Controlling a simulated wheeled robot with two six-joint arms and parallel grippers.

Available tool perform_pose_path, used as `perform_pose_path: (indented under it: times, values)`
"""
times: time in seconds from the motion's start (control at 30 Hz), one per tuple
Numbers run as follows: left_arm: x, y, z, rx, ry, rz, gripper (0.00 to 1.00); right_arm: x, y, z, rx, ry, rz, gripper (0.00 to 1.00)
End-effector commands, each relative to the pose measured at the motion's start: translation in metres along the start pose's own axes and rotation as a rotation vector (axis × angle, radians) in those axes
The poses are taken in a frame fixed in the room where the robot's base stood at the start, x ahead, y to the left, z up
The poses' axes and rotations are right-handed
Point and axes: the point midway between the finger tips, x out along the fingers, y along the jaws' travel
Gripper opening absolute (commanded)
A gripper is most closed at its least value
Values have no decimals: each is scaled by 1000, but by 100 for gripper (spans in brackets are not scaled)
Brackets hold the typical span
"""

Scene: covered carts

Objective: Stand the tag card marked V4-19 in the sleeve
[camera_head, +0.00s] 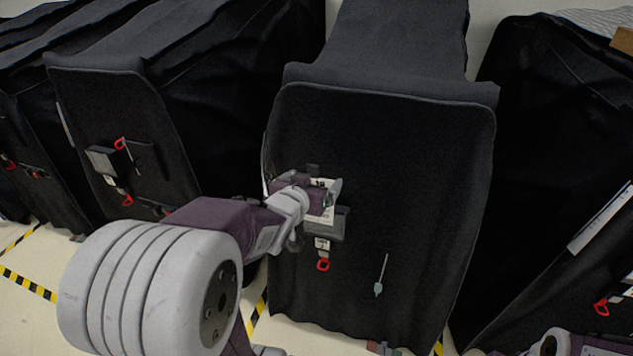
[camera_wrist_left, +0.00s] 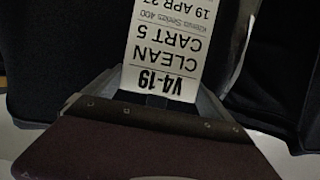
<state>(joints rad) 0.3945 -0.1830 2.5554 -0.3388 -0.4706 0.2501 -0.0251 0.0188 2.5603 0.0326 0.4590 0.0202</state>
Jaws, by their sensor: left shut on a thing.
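The white tag card marked V4-19 (camera_wrist_left: 165,45) is in the left wrist view, its print upside down, reading also CLEAN, CART 5. In the head view the card (camera_head: 326,213) is partly hidden behind my left gripper (camera_head: 328,192). My left gripper is shut on the card in front of the middle covered cart. A dark grey sleeve (camera_head: 336,224) is on that cart's cover, just below the gripper. The card's lower edge lies close to the sleeve's top; I cannot tell whether it is inside.
A small tag with a red ring (camera_head: 323,265) hangs below the sleeve. A pale green tool (camera_head: 379,289) hangs to its right on the black cover (camera_head: 400,150). Other covered carts stand close on both sides. Yellow-black tape (camera_head: 28,284) marks the floor.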

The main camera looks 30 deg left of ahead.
Motion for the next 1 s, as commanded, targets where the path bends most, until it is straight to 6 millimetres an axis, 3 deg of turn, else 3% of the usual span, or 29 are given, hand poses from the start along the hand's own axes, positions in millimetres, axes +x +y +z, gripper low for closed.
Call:
perform_pose_path:
  times: [0.3, 0.67, 1.0]
  values:
    - [17, 0, -7, -1, -4, 2, 56, -32, 0, -3, 0, 0, 0, 36]
    - [46, 0, -10, 1, -2, -3, 56, -53, -1, -6, 0, 0, 0, 36]
    - [76, 0, -12, 2, 1, -3, 56, -50, -1, -5, 0, 0, 0, 36]
